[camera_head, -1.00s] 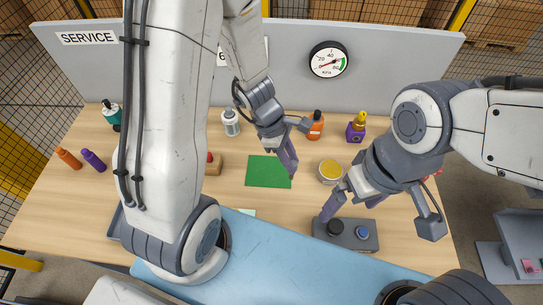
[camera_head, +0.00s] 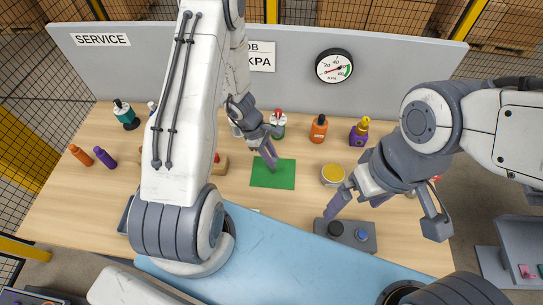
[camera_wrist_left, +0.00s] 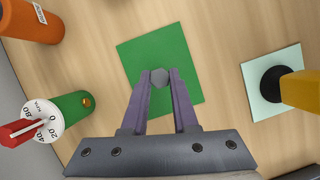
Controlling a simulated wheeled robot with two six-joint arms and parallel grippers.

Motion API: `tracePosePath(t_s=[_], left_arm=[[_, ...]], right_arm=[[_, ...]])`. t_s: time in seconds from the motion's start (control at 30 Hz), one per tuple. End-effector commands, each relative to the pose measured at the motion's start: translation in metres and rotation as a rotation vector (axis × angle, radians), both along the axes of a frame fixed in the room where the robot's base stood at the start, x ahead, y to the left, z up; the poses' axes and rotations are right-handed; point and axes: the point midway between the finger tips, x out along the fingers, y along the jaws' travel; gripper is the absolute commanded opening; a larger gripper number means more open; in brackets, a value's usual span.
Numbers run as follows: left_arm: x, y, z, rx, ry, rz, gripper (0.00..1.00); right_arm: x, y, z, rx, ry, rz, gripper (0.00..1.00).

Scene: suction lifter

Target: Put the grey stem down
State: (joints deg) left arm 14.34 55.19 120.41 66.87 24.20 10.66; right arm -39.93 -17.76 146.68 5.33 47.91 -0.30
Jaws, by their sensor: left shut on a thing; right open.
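My left gripper (camera_head: 270,163) is shut on the grey stem (camera_wrist_left: 159,77). In the left wrist view the stem shows as a small grey rounded end between the purple fingertips, over the green mat (camera_wrist_left: 135,58). The mat also shows in the head view (camera_head: 272,180), flat on the table under the left gripper. I cannot tell whether the stem touches the mat. My right gripper (camera_head: 388,213) is open and empty, above the grey box with a black and a blue knob (camera_head: 366,246).
A green cylinder with a dial and red lever (camera_wrist_left: 72,105) stands beside the mat. An orange bottle (camera_head: 318,129), a purple bottle (camera_head: 359,132) and a yellow-topped tin (camera_head: 333,175) stand to the right. A pale pad (camera_wrist_left: 254,72) carries a black cup.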

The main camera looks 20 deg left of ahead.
Motion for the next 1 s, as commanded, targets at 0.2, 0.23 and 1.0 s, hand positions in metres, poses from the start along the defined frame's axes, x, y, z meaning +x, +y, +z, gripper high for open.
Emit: tracePosePath(t_s=[0.2, 0.23, 1.0], left_arm=[[0.000, 0.000, -0.001, 0.001, -0.001, -0.001, 0.00], [0.000, 0.000, -0.001, 0.001, -0.001, -0.001, 0.00], [0.002, 0.007, 0.017, 0.001, -0.006, 0.003, 0.57]], right_arm=[[0.000, 0.000, 0.000, 0.000, 0.000, 0.000, 1.00], [0.000, 0.000, 0.000, 0.000, 0.000, 0.000, 1.00], [0.000, 0.000, 0.002, 0.000, 0.000, 0.000, 1.00]])
